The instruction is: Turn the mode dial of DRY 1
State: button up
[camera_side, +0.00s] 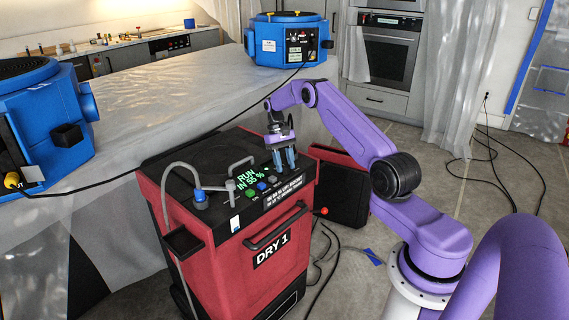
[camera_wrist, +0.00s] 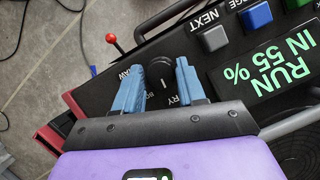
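The red machine labelled DRY 1 (camera_side: 270,251) stands in the middle of the side view. Its sloping black top panel has a green display (camera_side: 250,176) reading RUN IN 55 %, which also shows in the wrist view (camera_wrist: 270,70). The black round mode dial (camera_wrist: 163,82) has a white pointer mark, with partly covered lettering around it. My gripper (camera_side: 285,168) is at the panel's right end, blue fingers pointing down. In the wrist view my gripper (camera_wrist: 170,72) is open, with a finger on either side of the dial. Whether the fingertips touch it cannot be told.
Square buttons, including a grey one under NEXT (camera_wrist: 214,38) and a blue one (camera_wrist: 256,15), lie close to the dial. A red-knobbed lever (camera_wrist: 112,38) is near the panel's edge. A hose (camera_side: 180,168) and black handle (camera_side: 276,228) project from the machine.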

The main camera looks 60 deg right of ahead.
jog(key=shift+o, duration=1.1)
jog(key=shift+r, duration=0.1)
jog(key=v, duration=0.7)
jog(key=shift+w+r, duration=0.1)
jog(key=shift+r, duration=0.05)
